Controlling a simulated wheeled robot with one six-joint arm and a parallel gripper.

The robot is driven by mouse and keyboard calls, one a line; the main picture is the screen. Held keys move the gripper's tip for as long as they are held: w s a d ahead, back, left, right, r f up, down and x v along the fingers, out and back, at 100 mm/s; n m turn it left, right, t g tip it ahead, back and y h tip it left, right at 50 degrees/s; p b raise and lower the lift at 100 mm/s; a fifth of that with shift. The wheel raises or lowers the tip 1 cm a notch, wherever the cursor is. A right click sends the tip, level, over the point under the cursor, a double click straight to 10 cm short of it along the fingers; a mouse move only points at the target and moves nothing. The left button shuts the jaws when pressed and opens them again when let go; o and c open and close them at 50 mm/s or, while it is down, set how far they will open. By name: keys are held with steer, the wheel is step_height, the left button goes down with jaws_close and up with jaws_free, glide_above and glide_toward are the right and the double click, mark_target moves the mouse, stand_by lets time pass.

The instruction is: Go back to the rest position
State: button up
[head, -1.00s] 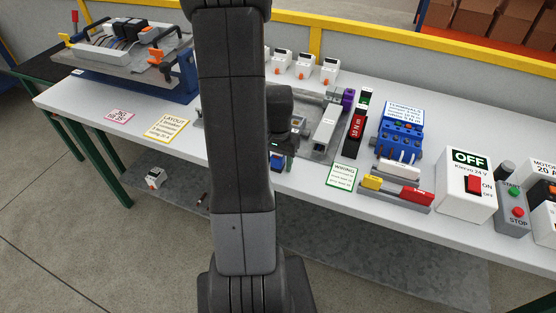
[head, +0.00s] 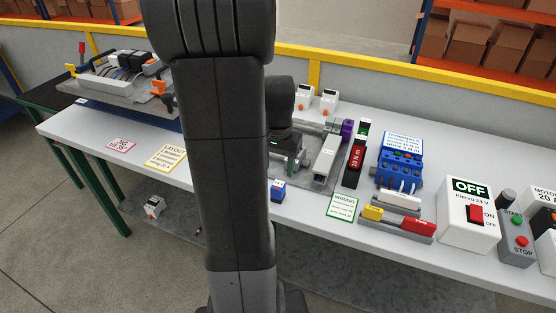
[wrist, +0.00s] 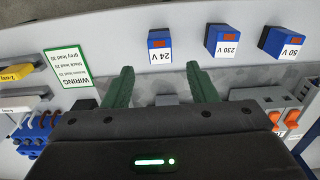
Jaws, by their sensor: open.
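My gripper shows in the wrist view (wrist: 161,88) with its two green fingers spread apart and nothing between them. Beyond the fingertips, blue blocks labelled 24 V (wrist: 159,45), 230 V (wrist: 222,40) and 50 V (wrist: 283,42) stand on the bench. In the head view my arm fills the middle of the picture and hides much of the bench and most of the gripper. A blue block (head: 277,190) shows just right of the arm, near the bench's front edge.
A rail assembly (head: 120,85) stands at left. A yellow rail (head: 370,66) runs behind.

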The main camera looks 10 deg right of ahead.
mark_target(278, 185)
steer(key=shift+r, duration=0.85)
steer(key=shift+f, duration=0.1)
step_height(278, 185, down, 12)
steer(key=shift+r, duration=0.15)
steer(key=shift+p, duration=0.35)
steer(key=shift+r, duration=1.55)
